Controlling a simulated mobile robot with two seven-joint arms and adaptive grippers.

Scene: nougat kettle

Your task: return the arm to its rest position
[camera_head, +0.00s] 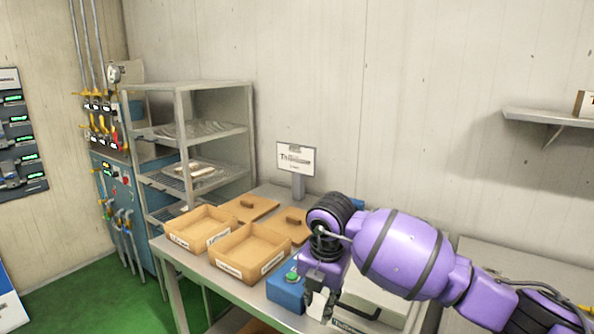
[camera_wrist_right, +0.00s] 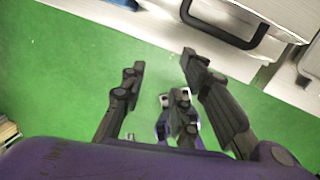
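My right arm comes in from the right, purple with dark bands, and bends down at the wrist over the table's front edge. My right gripper (camera_head: 321,303) points down in the head view, near a blue box with a green button (camera_head: 287,285). In the right wrist view my right gripper (camera_wrist_right: 163,64) has its two dark fingers spread apart with nothing between the tips. Green floor shows behind them. A small purple and dark part of mine shows low between the fingers. My left gripper does not show in the head view.
The metal table (camera_head: 185,258) carries two open tan trays (camera_head: 247,252) (camera_head: 199,228), tan lids (camera_head: 248,207) and a sign (camera_head: 296,158). A wire rack (camera_head: 215,128) stands at left. Green floor (camera_head: 75,300) in front is clear.

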